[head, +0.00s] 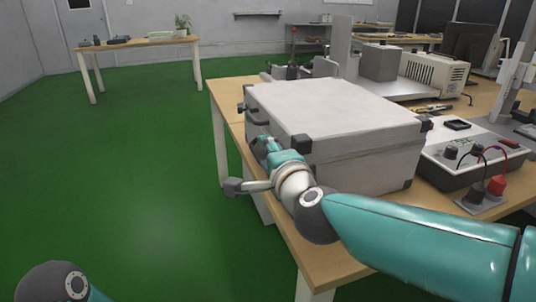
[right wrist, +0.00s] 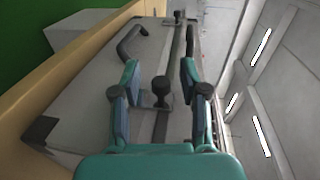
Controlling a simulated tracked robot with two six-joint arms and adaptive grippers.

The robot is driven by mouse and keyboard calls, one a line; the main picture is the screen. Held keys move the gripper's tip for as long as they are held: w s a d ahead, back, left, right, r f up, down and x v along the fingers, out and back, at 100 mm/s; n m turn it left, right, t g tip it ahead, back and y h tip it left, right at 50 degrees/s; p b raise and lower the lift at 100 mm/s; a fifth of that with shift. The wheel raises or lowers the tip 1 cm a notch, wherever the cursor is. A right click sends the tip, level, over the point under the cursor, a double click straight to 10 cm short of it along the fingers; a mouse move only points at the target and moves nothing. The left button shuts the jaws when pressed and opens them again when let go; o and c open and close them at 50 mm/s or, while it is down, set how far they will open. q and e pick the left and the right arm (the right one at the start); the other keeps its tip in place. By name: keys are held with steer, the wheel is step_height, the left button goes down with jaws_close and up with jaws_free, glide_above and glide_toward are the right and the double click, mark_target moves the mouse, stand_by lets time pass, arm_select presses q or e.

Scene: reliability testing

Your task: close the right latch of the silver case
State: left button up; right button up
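The silver case (head: 335,110) is closed and sits on the wooden table. My right gripper (head: 268,146) is at the case's front face, near its right end, and hides the right latch in the head view. In the right wrist view, the right latch (right wrist: 161,90), a dark knob on a metal plate, lies between the fingers of my right gripper (right wrist: 158,78). The fingers are open, with a gap on each side of the knob. The dark handle (right wrist: 130,38) and the other latch (right wrist: 178,17) are farther along the face. Only a joint of my left arm shows at lower left.
A power supply (head: 470,160) with red and black leads stands right of the case. Instruments and a metal stand (head: 340,48) are behind it. The table edge (head: 285,235) runs close below my right arm. The green floor at left is clear.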

steer(key=shift+s, duration=0.1)
steer(key=v, duration=1.1)
steer(key=shift+s+d, duration=0.25)
steer(key=shift+s, duration=0.05)
